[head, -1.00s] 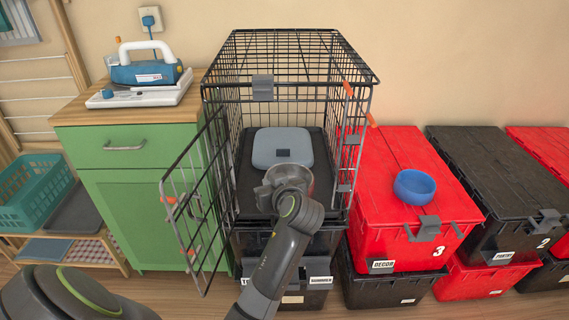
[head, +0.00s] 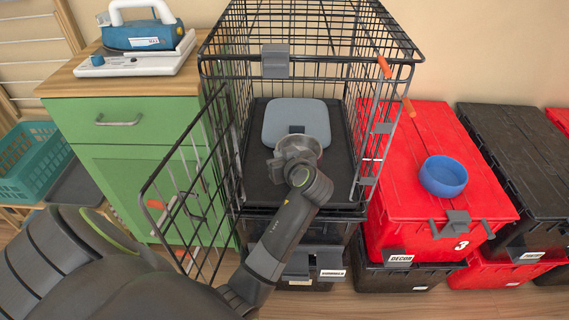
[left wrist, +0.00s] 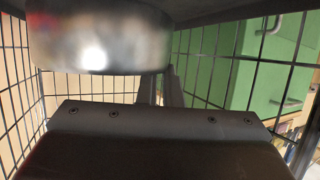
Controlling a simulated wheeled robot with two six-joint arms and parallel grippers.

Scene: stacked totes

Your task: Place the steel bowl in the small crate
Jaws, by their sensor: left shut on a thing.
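The small crate is a black wire cage (head: 322,14) with its front door (head: 190,195) swung open to the left. My left gripper (head: 296,153) reaches through the open front and is shut on the shiny steel bowl (head: 311,146). The bowl is inside the crate, over the dark floor tray (head: 330,183), just in front of a grey-blue pad (head: 295,112). I cannot tell whether it touches the floor. In the left wrist view the bowl (left wrist: 100,40) fills the upper left, beside the gripper fingers (left wrist: 162,88). My right gripper is out of view.
The crate stands on dark totes (head: 320,240). A green cabinet (head: 110,155) with a blue-and-white iron (head: 145,38) stands left, near the open door. Red totes (head: 400,200) and black totes (head: 525,150) stand right; a blue bowl (head: 443,177) sits on a red one.

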